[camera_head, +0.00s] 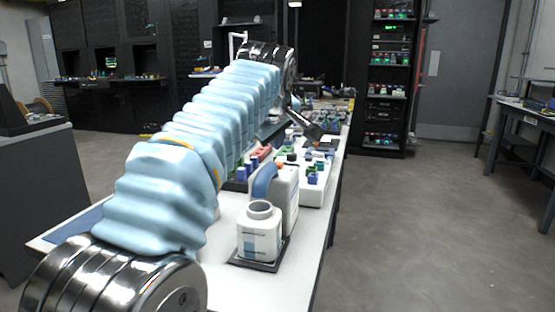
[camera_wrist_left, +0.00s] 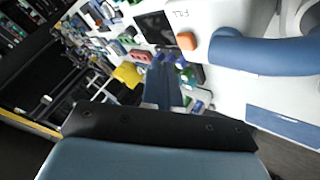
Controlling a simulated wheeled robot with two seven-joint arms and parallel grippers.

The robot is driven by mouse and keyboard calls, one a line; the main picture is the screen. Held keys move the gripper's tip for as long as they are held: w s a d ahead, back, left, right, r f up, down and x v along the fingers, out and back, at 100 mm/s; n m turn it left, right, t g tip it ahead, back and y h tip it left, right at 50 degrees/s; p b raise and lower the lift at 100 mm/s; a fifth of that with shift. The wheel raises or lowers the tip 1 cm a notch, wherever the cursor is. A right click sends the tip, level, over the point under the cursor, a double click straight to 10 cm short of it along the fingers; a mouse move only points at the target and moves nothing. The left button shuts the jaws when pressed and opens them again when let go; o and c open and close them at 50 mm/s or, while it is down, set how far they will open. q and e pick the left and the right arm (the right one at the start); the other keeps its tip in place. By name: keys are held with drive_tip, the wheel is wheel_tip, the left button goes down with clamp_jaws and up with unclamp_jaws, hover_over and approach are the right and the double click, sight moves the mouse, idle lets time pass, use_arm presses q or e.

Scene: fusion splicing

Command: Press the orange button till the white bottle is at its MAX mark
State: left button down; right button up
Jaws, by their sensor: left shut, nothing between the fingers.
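The white bottle (camera_head: 260,236) stands upright with an open grey mouth on a dark tray (camera_head: 272,263) near the table's front. Its liquid level and MAX mark are too small to read. Behind it is a white dispenser (camera_head: 291,196) with a blue handle (camera_head: 264,181). In the left wrist view, the orange button (camera_wrist_left: 186,41) sits on a white face marked FILL, beside a dark screen (camera_wrist_left: 155,29) and the blue handle (camera_wrist_left: 262,54). My left gripper (camera_wrist_left: 164,62) is shut and empty, its tips close below the button; contact is unclear. It also shows in the head view (camera_head: 314,131), beyond the dispenser.
The white table (camera_head: 315,232) carries several small coloured parts and a white rack (camera_head: 315,186) behind the dispenser. My left arm covers much of the table's left side. Open floor (camera_head: 420,230) lies to the right, with another table (camera_head: 530,112) at the far right.

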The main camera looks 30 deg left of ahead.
use_arm(q)
drive_tip(key=shift+r+p, duration=1.05)
drive_tip(key=shift+r, duration=0.7)
